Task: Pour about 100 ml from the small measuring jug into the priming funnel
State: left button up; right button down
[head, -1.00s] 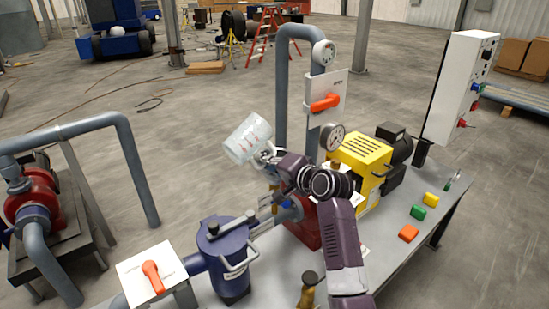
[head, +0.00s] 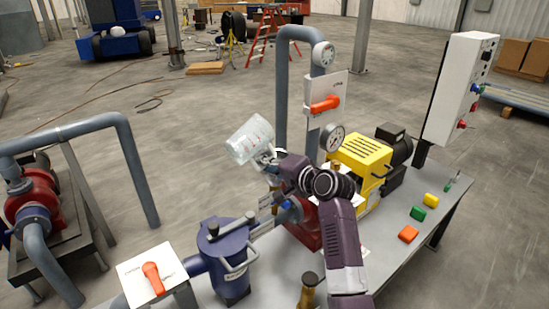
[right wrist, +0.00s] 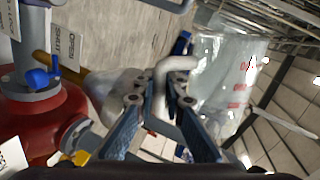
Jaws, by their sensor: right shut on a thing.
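The clear small measuring jug (head: 249,140) with red marks hangs in the air in the head view, tilted well over to the left. My right gripper (head: 268,155) is shut on its handle. In the right wrist view the fingers (right wrist: 160,103) close around the grey handle, and the jug (right wrist: 228,80) is to their right. I see no liquid clearly in the jug. I cannot pick out the priming funnel in the head view. A pale rounded thing (right wrist: 112,92) behind the fingers in the right wrist view may be the funnel. My left gripper is out of view.
A blue strainer pot (head: 228,262) and a panel with an orange handle (head: 153,278) stand at the front. A grey pipe (head: 283,90) with gauges rises behind the jug. The yellow unit (head: 358,160) and coloured blocks (head: 409,233) are at the right.

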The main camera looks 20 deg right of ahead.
jog(key=shift+d+r+p, duration=0.15)
jog(key=shift+r+p, duration=0.05)
jog(key=shift+p, duration=0.1)
jog(key=shift+f, duration=0.1)
jog(key=shift+s+a, duration=0.1)
jog(key=shift+a, duration=0.15)
jog(key=shift+m, duration=0.3)
jog(key=shift+r+p, duration=0.25)
jog(key=shift+p, duration=0.35)
jog(key=shift+f, duration=0.1)
